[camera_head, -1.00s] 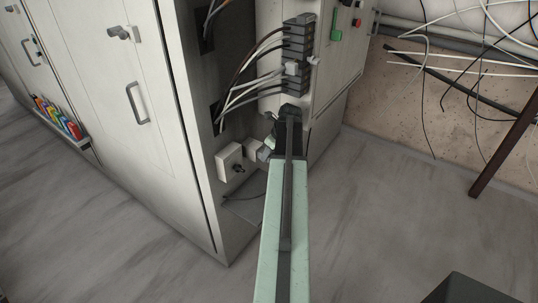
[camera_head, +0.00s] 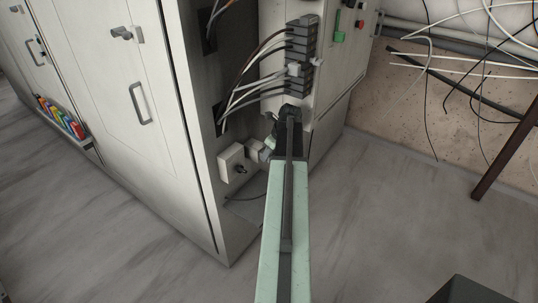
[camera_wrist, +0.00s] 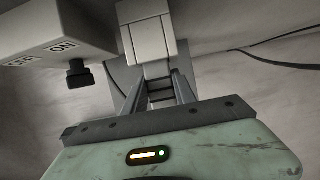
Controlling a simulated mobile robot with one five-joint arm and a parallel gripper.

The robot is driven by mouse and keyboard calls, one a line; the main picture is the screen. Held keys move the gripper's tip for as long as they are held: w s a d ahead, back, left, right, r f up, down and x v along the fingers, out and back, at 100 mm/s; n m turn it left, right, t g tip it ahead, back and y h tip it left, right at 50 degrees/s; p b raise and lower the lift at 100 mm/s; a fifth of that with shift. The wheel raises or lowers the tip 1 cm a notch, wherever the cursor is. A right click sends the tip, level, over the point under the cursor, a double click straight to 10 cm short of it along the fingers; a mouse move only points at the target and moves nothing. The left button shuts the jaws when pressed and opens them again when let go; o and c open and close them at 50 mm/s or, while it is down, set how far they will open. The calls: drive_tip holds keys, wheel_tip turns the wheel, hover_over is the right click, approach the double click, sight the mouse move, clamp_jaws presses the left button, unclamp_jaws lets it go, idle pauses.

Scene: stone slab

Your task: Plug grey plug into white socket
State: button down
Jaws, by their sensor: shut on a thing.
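My gripper (camera_wrist: 158,78) points away from the wrist camera, its grey fingers shut on a small pale grey block, which looks like the grey plug (camera_wrist: 157,69). Right in front of it is a larger whitish block, which looks like the white socket (camera_wrist: 146,38). The two look in line and very close; I cannot tell whether the plug is inside. In the head view the whitish block (camera_head: 254,148) sits low by the cabinet side, and my gripper (camera_head: 265,151) is at its right, partly hidden by my arm.
A white ON/OFF box (camera_wrist: 50,35) with a black knob (camera_wrist: 79,74) is left of the fingers. It also shows in the head view (camera_head: 231,161). Wires run to a dark terminal strip (camera_head: 302,55) above. A dark cable (camera_wrist: 275,62) lies at the right.

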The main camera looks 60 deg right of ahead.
drive_tip(key=shift+w, duration=0.45)
drive_tip(key=c, duration=0.9)
unclamp_jaws()
drive_tip(key=s, duration=1)
